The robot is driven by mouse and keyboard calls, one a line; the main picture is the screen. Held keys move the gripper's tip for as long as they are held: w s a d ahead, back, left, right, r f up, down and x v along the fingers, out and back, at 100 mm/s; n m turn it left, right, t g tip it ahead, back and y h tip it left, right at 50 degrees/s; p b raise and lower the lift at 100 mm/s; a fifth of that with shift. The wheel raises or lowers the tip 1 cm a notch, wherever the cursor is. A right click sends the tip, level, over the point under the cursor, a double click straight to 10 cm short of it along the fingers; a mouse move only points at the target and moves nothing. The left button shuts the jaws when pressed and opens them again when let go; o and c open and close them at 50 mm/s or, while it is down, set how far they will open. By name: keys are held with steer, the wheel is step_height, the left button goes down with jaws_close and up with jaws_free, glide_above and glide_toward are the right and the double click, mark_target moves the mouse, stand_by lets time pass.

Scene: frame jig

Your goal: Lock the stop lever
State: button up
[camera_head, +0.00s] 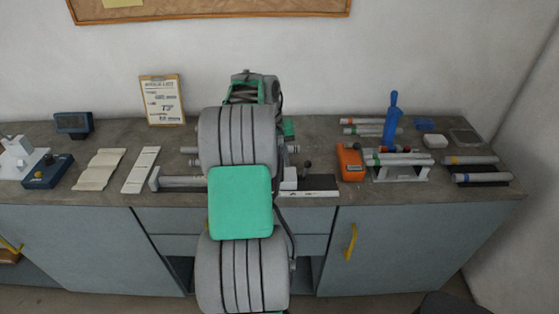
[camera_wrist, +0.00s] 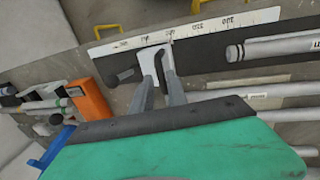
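The stop is a small white block (camera_head: 289,180) on the jig, right of my arm in the head view. In the wrist view the white stop block (camera_wrist: 152,52) is just beyond my fingertips, and the dark lever (camera_wrist: 126,75) points out to the left. My gripper (camera_wrist: 158,76) has two grey fingers with a gap between them and nothing clearly held. The tips overlap the stop's near edge; I cannot tell whether they touch. The head view hides my fingers behind my arm.
A white scale strip (camera_wrist: 205,27) runs along the jig's edge. A grey tube (camera_wrist: 270,47) lies to its right in the wrist view. On the bench, an orange device (camera_head: 350,162), a blue upright tool (camera_head: 392,118) and tubes on a rack (camera_head: 400,174) stand right of the jig.

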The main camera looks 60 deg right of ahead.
jaws_close()
stand_by(1.0)
